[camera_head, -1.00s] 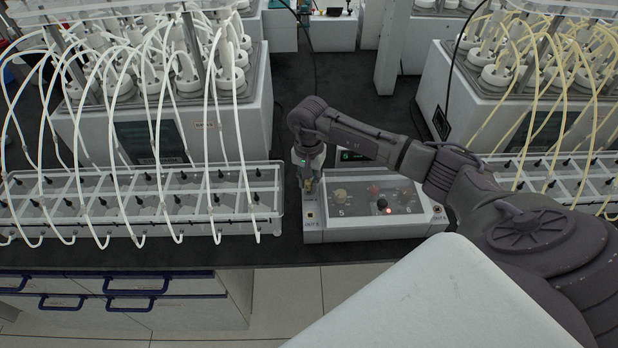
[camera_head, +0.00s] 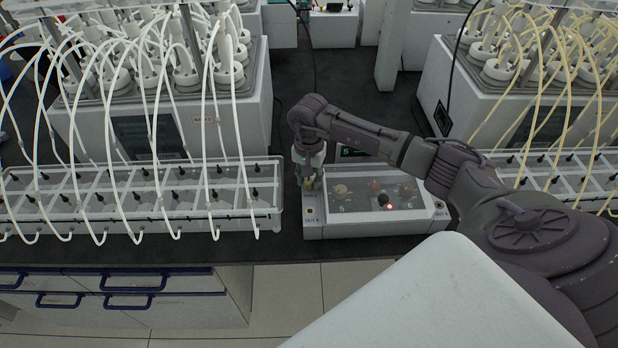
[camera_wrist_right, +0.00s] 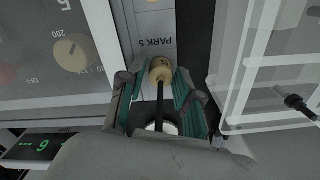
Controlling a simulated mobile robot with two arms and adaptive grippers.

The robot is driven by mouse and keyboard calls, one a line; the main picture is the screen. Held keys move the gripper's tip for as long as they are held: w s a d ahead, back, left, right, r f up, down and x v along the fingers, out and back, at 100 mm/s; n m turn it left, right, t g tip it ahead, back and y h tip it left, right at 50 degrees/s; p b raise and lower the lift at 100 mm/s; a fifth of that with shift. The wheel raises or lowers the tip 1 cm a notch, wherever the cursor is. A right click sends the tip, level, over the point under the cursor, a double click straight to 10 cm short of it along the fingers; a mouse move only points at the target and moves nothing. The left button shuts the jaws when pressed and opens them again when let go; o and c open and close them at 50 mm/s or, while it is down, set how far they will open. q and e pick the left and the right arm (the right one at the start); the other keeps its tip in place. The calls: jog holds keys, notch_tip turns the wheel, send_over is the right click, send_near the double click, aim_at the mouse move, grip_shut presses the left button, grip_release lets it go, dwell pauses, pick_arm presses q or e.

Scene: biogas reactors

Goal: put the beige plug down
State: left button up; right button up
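The beige plug (camera_wrist_right: 161,70) is in the right wrist view, with a black stem or cable running back from it toward my gripper. It lies over the pale panel strip marked PARK 5 (camera_wrist_right: 155,42); whether it is seated in a socket is hidden. My right gripper (camera_wrist_right: 160,80) has its two teal-padded fingers on either side of the plug, with narrow gaps showing, so it looks open around it. In the head view my right gripper (camera_head: 308,186) points down at the left end of the control box (camera_head: 365,229). My left gripper is not in view.
A clear rack (camera_head: 140,222) with white tubes stands close left of the control box; its edge (camera_wrist_right: 240,85) is near my fingers in the wrist view. Another rack (camera_head: 560,172) is at the right. Reactor units (camera_head: 235,120) stand behind. Dark bench shows between them.

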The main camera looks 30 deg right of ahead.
aim_at(309, 179)
jog(key=shift+r+p, duration=0.4)
jog(key=shift+p, duration=0.1)
jog(key=shift+r+p, duration=0.5)
jog(key=shift+p, duration=0.1)
jog(key=shift+w+r+b, duration=0.15)
jog(key=shift+r+b, duration=0.3)
jog(key=shift+b, duration=0.3)
notch_tip(309, 179, up, 10)
jog(key=b, duration=0.2)
jog(key=shift+r+b, duration=0.25)
jog(key=shift+b, duration=0.05)
